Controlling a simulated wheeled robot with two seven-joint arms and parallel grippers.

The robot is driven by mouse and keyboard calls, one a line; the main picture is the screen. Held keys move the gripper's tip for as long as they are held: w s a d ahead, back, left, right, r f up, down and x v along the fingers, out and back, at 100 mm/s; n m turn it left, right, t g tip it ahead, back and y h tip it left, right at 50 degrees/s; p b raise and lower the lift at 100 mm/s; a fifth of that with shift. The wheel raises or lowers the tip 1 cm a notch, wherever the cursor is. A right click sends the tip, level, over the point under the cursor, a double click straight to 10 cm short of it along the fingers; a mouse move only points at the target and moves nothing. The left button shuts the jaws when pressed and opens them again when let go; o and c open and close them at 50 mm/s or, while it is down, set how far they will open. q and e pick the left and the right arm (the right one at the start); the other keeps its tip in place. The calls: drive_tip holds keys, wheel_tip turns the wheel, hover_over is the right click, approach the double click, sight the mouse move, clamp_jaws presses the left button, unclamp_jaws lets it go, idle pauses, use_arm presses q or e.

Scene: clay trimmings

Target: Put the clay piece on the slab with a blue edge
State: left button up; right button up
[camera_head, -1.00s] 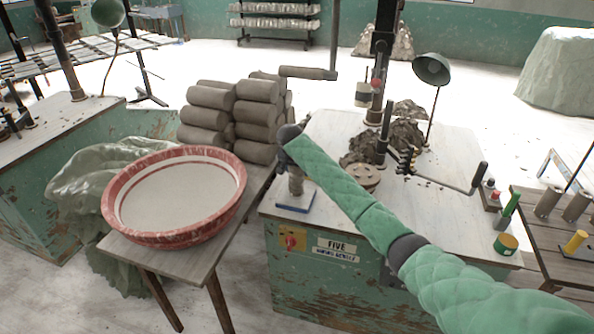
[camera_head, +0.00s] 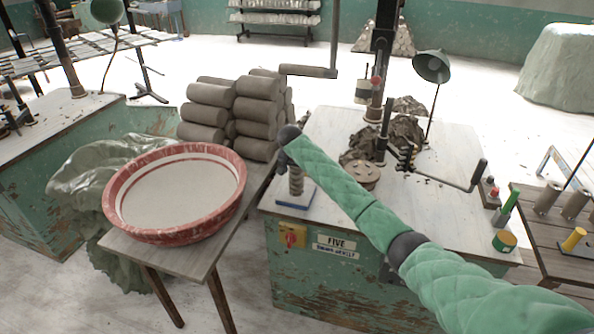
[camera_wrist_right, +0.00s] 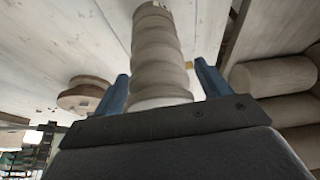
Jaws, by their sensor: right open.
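The clay piece (camera_head: 296,182) is a short grey-brown ribbed column. It stands upright on a small pale slab with a blue edge (camera_head: 295,196), at the left front corner of the middle bench. My right gripper (camera_head: 288,165) is close by the piece's upper part, partly hidden by my own wrist. In the right wrist view, the ribbed clay piece (camera_wrist_right: 158,50) shows between the two blue fingers (camera_wrist_right: 165,88), which are spread apart with visible gaps on both sides. The slab does not show clearly there. My left gripper is not in view.
A round clay-coloured disc (camera_head: 362,175) and a heap of dark clay trimmings (camera_head: 400,135) lie on the bench (camera_head: 440,200). Stacked clay rolls (camera_head: 255,115) stand behind left. A red-rimmed basin (camera_head: 112,205) sits on a stool at left. A crank handle (camera_head: 445,180) juts out at right.

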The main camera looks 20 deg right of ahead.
drive_tip(key=b+v, duration=0.4)
drive_tip(key=v, duration=0.8)
drive_tip(key=s+a+f+n+t+y, duration=0.1)
drive_tip(key=s+a+f+n, duration=0.1)
drive_tip(key=s+a+f, duration=0.4)
drive_tip(key=s+a+f+n+t+y, duration=0.1)
drive_tip(key=s+f+n, duration=0.1)
drive_tip(key=s+f, duration=0.65)
drive_tip(key=s+a+f+n+y, duration=0.2)
drive_tip(key=s+a+f, duration=0.25)
drive_tip(key=f, duration=0.45)
drive_tip(key=s+d+f+n+g, duration=0.1)
drive_tip(key=s+d+f, duration=0.1)
drive_tip(key=s+f, duration=1.4)
drive_tip(key=s+d+f+n+g, duration=0.1)
drive_tip(key=s+f+g, duration=0.1)
drive_tip(key=s+f, duration=1.35)
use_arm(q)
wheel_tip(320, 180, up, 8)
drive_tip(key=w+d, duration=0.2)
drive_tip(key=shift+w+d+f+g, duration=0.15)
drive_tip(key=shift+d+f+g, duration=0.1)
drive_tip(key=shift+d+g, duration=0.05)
use_arm(e)
drive_tip(key=s+d+f+n+g+h, duration=0.1)
drive_tip(key=s+f, duration=1)
drive_tip(key=s, duration=0.3)
drive_tip(key=shift+s+f, duration=0.15)
drive_tip(key=shift+f, duration=0.25)
drive_tip(key=shift+d, duration=0.1)
